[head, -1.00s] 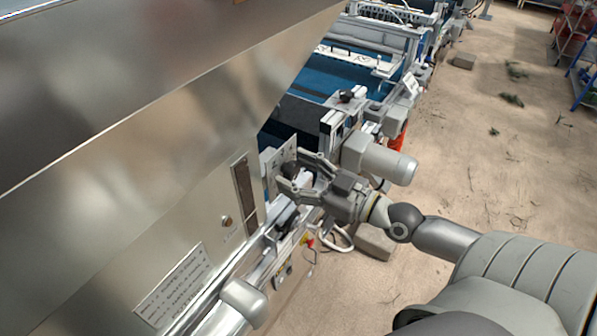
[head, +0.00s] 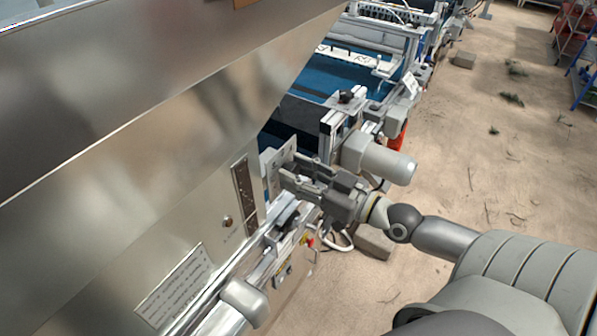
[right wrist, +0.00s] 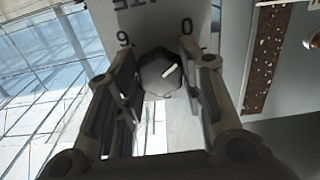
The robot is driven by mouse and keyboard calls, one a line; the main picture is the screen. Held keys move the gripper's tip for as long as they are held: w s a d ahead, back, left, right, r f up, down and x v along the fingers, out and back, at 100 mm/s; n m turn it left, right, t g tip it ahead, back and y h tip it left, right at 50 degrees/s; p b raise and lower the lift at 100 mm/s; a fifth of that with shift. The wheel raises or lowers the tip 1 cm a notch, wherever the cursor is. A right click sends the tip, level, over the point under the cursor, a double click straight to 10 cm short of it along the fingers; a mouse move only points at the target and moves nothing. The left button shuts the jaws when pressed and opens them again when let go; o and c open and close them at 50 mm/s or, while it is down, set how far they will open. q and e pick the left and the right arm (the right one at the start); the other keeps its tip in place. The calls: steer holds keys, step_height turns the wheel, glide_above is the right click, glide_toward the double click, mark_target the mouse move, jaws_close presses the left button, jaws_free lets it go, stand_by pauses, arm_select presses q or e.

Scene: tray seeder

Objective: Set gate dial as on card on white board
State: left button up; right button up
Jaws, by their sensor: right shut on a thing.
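The gate dial (right wrist: 160,74) is a dark faceted knob with a white pointer line, on a light plate (head: 274,174) on the side of the metal machine. In the right wrist view, a "0" shows at the dial's right, a digit like 6 or 9 at its left, and part of an upside-down word above. The pointer slants up toward the right, roughly toward the "0". My right gripper (head: 289,174) is shut on the dial, one finger on each side; its fingers hide the dial in the head view. My left gripper is not in view. I cannot make out the card.
A large steel hopper side (head: 130,160) fills the left, with a printed label (head: 174,285) too small to read. A grey motor (head: 378,158) sits close behind my right gripper. Bare floor (head: 470,140) lies open to the right.

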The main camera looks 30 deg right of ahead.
steer(key=m+p, duration=0.1)
steer(key=m, duration=0.3)
steer(key=shift+m, duration=0.3)
steer(key=m+p, duration=0.1)
steer(key=m, duration=0.2)
steer(key=shift+m, duration=0.3)
steer(key=m+p, duration=0.1)
steer(key=m, duration=0.3)
steer(key=shift+m, duration=1.7)
steer(key=o, duration=1)
steer(key=shift+o, duration=0.2)
steer(key=shift+s, duration=0.1)
